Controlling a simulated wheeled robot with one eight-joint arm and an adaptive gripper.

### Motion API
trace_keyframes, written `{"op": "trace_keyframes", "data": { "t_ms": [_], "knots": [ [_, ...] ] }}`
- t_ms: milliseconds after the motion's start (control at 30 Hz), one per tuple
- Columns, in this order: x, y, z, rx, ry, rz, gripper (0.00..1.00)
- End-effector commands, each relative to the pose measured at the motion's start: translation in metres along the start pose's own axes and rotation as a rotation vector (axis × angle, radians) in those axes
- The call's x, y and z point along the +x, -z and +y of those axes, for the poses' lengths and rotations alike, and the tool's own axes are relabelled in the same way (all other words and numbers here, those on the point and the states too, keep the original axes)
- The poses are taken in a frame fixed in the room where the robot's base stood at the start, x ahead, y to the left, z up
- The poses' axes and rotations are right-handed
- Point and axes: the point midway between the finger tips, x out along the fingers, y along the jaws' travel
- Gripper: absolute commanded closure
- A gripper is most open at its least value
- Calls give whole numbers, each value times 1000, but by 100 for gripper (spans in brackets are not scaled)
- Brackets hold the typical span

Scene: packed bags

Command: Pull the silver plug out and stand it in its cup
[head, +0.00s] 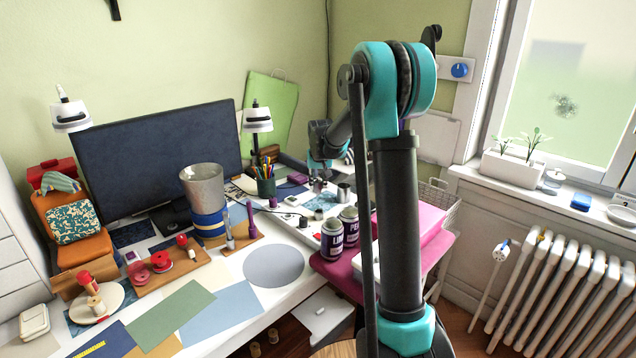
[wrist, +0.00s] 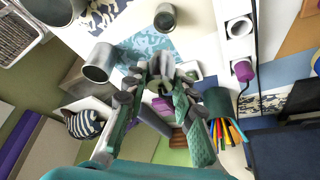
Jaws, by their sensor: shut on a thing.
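My gripper (wrist: 163,74) is shut on the silver plug (wrist: 163,57), a pale metallic piece between the fingertips in the wrist view. The fingers partly hide it, and I cannot tell whether its lower end is free. A silver cup (wrist: 97,62) stands just left of my gripper, apart from it. A smaller grey cylinder (wrist: 165,18) stands beyond the fingertips. In the head view my gripper (head: 318,184) is over the far right of the desk, and a silver cup (head: 344,192) is close to its right.
A white socket strip (wrist: 239,26) and a purple plug (wrist: 243,71) lie right of my gripper. A pencil cup (head: 265,187) stands to the left in the head view. Two labelled cans (head: 332,240) stand nearer on the right. A large monitor (head: 158,158) fills the desk's back.

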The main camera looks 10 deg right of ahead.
Motion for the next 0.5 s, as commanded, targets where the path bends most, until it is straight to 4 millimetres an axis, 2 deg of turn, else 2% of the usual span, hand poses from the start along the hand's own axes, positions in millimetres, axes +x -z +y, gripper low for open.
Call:
{"op": "trace_keyframes", "data": {
  "t_ms": [500],
  "knots": [
    [4, -3, 0, 0, 0, 0, 100]
  ]
}}
